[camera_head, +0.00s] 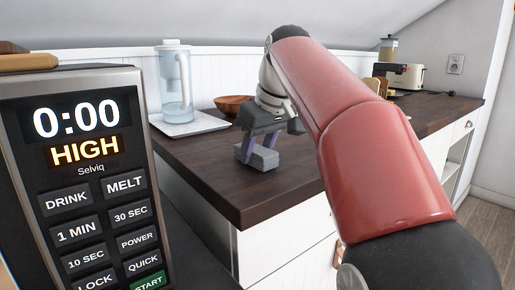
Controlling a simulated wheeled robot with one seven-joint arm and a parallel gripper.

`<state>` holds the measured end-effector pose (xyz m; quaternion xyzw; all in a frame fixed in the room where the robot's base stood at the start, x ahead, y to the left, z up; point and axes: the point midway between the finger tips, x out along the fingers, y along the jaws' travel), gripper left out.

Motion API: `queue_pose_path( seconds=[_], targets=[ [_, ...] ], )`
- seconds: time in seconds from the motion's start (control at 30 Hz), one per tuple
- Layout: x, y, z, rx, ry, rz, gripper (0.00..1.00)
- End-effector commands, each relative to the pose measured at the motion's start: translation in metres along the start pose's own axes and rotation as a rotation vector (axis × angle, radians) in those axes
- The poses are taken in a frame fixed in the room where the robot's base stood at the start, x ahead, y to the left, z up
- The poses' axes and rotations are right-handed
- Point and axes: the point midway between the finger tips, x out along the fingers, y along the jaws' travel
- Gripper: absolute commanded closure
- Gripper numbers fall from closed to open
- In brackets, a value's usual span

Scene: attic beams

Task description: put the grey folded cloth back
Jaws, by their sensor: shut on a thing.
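My gripper (258,148) is over the near left part of the dark wooden counter (215,190), with its fingers pointing down. It is shut on the grey folded cloth (264,159), a small pale grey block between the purple-sided fingers. The cloth is at or just above the counter top; I cannot tell whether it touches. My red arm reaches in from the right and hides part of the counter behind it.
A microwave (88,170) stands close on the left. A water pitcher (174,80) stands on a white tray (188,127), with a wooden bowl (232,105) beside it. A toaster (408,78) is at the far right. The counter's front left corner is clear.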

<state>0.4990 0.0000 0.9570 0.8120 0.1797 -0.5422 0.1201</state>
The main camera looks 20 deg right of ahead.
Motion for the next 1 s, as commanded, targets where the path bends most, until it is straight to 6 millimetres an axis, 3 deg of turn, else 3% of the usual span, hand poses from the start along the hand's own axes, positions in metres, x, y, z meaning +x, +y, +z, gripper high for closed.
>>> queue_pose_path(
  seconds=[0.07,0.1,0.27,0.63,1.0],
  targets=[
    [0.003,0.0,0.001,0.0,0.0,0.0,0.78],
    [0.004,0.0,0.002,0.0,0.0,0.0,0.58],
    [0.003,0.0,0.001,0.0,0.0,0.0,0.38],
    [0.006,0.0,0.002,0.0,0.0,0.0,0.38],
    [-0.059,0.0,-0.001,0.0,0.001,0.0,0.38]
  ],
)
